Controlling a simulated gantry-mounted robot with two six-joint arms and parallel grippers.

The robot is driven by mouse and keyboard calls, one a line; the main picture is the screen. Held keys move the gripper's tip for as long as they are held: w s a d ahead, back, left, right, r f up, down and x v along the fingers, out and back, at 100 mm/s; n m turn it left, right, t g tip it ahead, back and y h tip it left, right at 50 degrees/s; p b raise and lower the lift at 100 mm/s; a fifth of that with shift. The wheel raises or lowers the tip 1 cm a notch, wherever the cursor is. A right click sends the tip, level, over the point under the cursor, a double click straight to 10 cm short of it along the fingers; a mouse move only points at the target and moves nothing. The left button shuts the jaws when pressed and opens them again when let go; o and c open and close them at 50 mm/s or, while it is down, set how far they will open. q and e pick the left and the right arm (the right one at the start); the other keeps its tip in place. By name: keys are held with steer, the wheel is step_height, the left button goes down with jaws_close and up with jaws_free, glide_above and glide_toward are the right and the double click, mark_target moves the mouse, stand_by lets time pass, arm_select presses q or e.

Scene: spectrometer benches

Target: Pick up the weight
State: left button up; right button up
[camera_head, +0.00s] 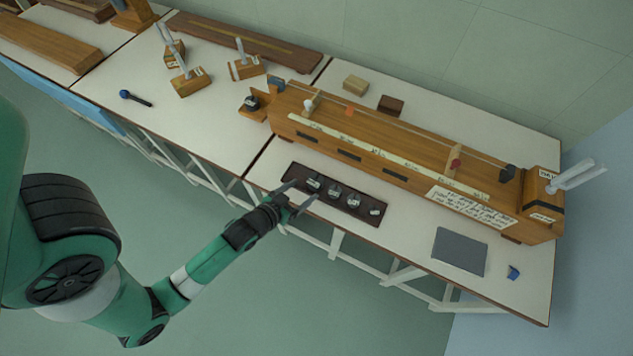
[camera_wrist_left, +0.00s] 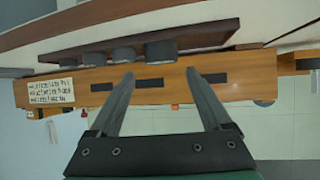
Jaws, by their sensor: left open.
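Several small dark grey weights stand in a row on a dark brown tray (camera_head: 291,174) at the front edge of the white bench. The leftmost weight (camera_head: 314,182) is closest to my left gripper (camera_head: 303,190). The gripper is open and empty, with its two fingers spread at the tray's left end. In the left wrist view, the picture is upside down and the largest weight (camera_wrist_left: 161,51) shows ahead of the open fingers (camera_wrist_left: 159,74), in line with the gap between them. Smaller weights (camera_wrist_left: 123,55) stand beside it. My right gripper is not in view.
A long wooden spectrometer bench (camera_head: 400,155) with a scale strip stands behind the tray. A grey pad (camera_head: 460,251) and a small blue object (camera_head: 513,272) lie to the right. Two small blocks (camera_head: 355,85) sit at the back. A second table is at the left.

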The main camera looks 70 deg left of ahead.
mark_target(315, 181)
arm_select(q)
steer(key=x, duration=0.3)
steer(key=b+x, duration=0.3)
steer(key=x, duration=0.2)
steer(key=shift+a, duration=0.25)
steer(key=shift+c, duration=0.2)
jaws_close()
steer(key=shift+r, duration=0.15)
